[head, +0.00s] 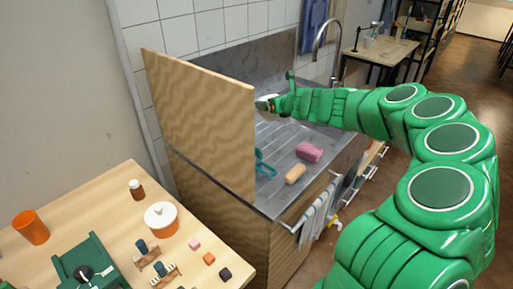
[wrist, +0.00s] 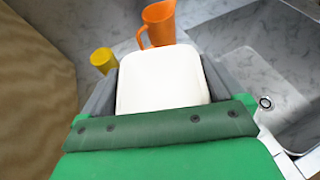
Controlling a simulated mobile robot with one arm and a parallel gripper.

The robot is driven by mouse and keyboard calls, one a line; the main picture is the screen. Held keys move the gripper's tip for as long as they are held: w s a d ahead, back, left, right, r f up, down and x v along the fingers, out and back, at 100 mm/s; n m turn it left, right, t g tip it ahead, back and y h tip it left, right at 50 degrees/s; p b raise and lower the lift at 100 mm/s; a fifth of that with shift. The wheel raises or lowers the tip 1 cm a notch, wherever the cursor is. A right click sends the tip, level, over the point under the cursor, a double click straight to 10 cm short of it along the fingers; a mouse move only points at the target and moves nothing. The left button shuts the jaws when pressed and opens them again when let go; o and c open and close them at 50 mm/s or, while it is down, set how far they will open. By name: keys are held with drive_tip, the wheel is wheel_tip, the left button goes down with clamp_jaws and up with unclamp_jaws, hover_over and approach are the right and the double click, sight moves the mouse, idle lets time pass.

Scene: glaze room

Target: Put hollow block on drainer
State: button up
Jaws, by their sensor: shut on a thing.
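My gripper (head: 268,104) is at the end of my green arm, over the back of the counter beside the wooden panel. In the wrist view my gripper (wrist: 160,82) is shut on a white, round-cornered block (wrist: 162,80), with a grey finger on each side. I take this as the hollow block; no opening in it shows. In the head view the block is mostly hidden by the panel and gripper. The ribbed metal drainer (head: 272,205) lies below and in front of my gripper; the panel hides its left part.
On the drainer are a pink sponge (head: 309,152), a tan block (head: 295,174) and a teal item (head: 263,166), partly hidden. An orange jug (wrist: 159,23) and yellow cup (wrist: 103,60) stand beyond the block. The sink basin (wrist: 285,85) is at right. The wooden panel (head: 205,120) stands upright at left.

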drive_tip(key=s+a+f+n+g+y, duration=0.3)
drive_tip(key=s+n+y, duration=0.1)
drive_tip(key=s, duration=0.3)
drive_tip(key=shift+w+a+f, duration=0.2)
drive_tip(key=shift+w+f, duration=1.55)
drive_tip(key=shift+w, duration=0.55)
drive_tip(key=shift+w+a+f, duration=0.2)
drive_tip(key=shift+w+f, duration=1.6)
drive_tip(key=shift+w, duration=0.45)
drive_tip(key=shift+w+a+f, duration=0.2)
drive_tip(key=shift+w+f, duration=1.55)
drive_tip(key=shift+w, duration=0.55)
drive_tip(key=shift+d+f, duration=0.1)
drive_tip(key=shift+f, duration=1.2)
drive_tip(key=shift+f, duration=0.1)
drive_tip(key=o, duration=1)
drive_tip(key=shift+v, duration=6.05)
